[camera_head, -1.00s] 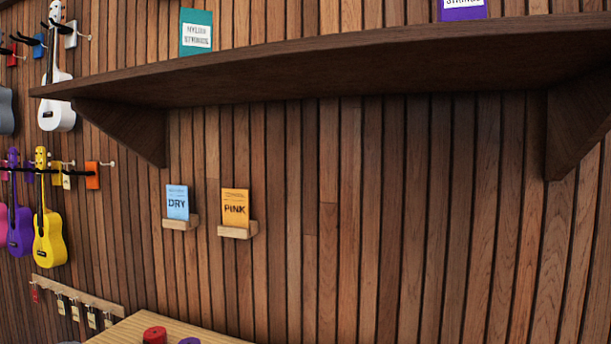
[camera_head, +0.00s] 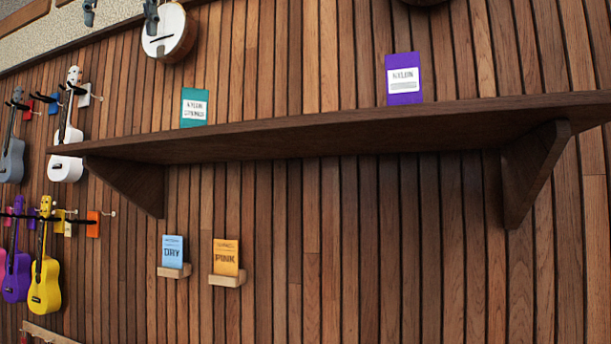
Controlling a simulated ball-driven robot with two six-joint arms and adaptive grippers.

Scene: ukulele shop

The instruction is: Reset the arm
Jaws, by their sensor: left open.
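Neither of my grippers and no part of my arms can be made out in the head view. The view is filled by the shop's slatted wooden wall (camera_head: 345,240) and a long dark shelf (camera_head: 330,137) across it.
On the shelf stand a teal packet (camera_head: 194,106) and a purple packet (camera_head: 403,78). Below are a blue DRY card (camera_head: 172,251) and an orange PINK card (camera_head: 226,257) on small ledges. Ukuleles, including a yellow one (camera_head: 44,285), hang at left; a banjo-like instrument (camera_head: 170,35) hangs above.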

